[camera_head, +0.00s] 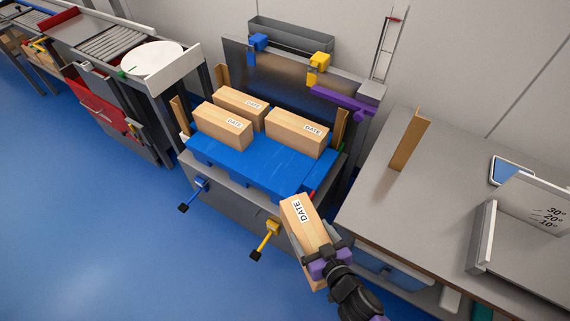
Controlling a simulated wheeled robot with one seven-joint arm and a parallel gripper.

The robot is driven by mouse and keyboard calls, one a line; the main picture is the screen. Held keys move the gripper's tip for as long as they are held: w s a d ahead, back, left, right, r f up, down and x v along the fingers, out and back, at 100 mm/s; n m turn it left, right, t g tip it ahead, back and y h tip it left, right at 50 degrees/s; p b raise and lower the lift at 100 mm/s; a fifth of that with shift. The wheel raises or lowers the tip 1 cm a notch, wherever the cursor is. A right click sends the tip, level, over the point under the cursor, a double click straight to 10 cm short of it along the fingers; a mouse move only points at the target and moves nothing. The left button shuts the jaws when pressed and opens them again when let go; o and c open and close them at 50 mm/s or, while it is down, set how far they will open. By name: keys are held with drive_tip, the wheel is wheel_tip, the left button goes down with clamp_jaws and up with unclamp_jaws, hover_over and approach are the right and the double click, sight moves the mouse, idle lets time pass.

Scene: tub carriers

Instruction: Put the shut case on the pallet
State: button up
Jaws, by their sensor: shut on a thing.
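My gripper (322,258) is shut on a tan case (304,224) with a white DATE label. It holds the case tilted in the air, in front of the pallet's right corner in the picture. The blue pallet (247,169) sits in a grey station. Three similar DATE-labelled cases stand on the pallet: one at left (221,126), one at the back (239,104) and one at right (297,133). The front part of the pallet is bare. The held case's lower end is partly hidden by my gripper.
A blue lever (194,194) and a yellow lever (265,239) stick out of the station's front. Brown upright guides (180,116) flank the pallet. A grey bench (385,190) with an angle-marked stand (535,225) is at right. Blue floor at left is clear.

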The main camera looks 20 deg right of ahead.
drive_tip(key=shift+s+d+f, duration=0.2)
drive_tip(key=shift+s+d, duration=0.1)
drive_tip(key=shift+d, duration=0.05)
drive_tip(key=shift+s+f, duration=0.1)
drive_tip(key=shift+s+f, duration=0.1)
drive_tip(key=shift+r, duration=0.2)
